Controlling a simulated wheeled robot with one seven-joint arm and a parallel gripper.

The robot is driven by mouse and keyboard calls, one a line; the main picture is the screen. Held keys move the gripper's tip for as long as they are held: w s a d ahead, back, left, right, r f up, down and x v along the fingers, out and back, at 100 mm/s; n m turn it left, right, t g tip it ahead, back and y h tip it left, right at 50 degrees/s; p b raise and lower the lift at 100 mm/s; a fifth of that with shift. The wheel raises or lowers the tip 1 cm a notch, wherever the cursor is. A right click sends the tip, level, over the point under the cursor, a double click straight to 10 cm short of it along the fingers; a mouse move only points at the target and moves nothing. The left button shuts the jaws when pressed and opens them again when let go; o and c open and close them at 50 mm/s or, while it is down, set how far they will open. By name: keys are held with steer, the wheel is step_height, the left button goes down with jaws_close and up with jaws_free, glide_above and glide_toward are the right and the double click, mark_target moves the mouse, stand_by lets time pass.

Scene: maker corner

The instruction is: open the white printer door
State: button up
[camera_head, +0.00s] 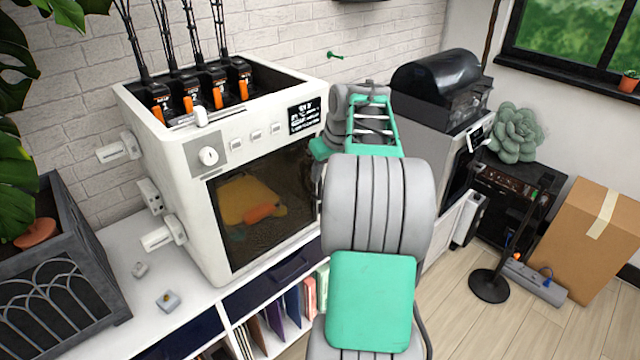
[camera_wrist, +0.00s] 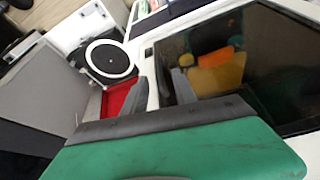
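The white printer (camera_head: 190,170) stands on the white cabinet at the left. Its front door (camera_head: 262,205) has a dark window, looks closed, and shows an orange and yellow object inside. My arm covers the door's right edge in the head view. In the wrist view, the dark window (camera_wrist: 285,50) fills the right side and a white frame edge (camera_wrist: 148,62) runs down its left. My gripper (camera_wrist: 159,85) is by this edge, its two grey fingers apart with a white strip showing between them. I cannot tell whether they touch it. No separate handle is clearly visible.
A second grey-white machine (camera_head: 425,125) stands right of my arm with a black covered unit on top. A dark planter (camera_head: 60,275) is at the left. A cardboard box (camera_head: 585,240) and a black stand (camera_head: 490,285) are on the floor at right.

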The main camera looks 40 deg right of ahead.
mark_target(319, 195)
steer(key=x, duration=0.5)
steer(key=p+x, duration=0.1)
steer(key=x, duration=0.1)
steer(key=shift+w+d+f, duration=0.15)
steer(key=shift+d+f, duration=0.1)
steer(key=shift+f, duration=0.05)
steer(key=shift+c, duration=0.4)
jaws_close()
stand_by(0.6)
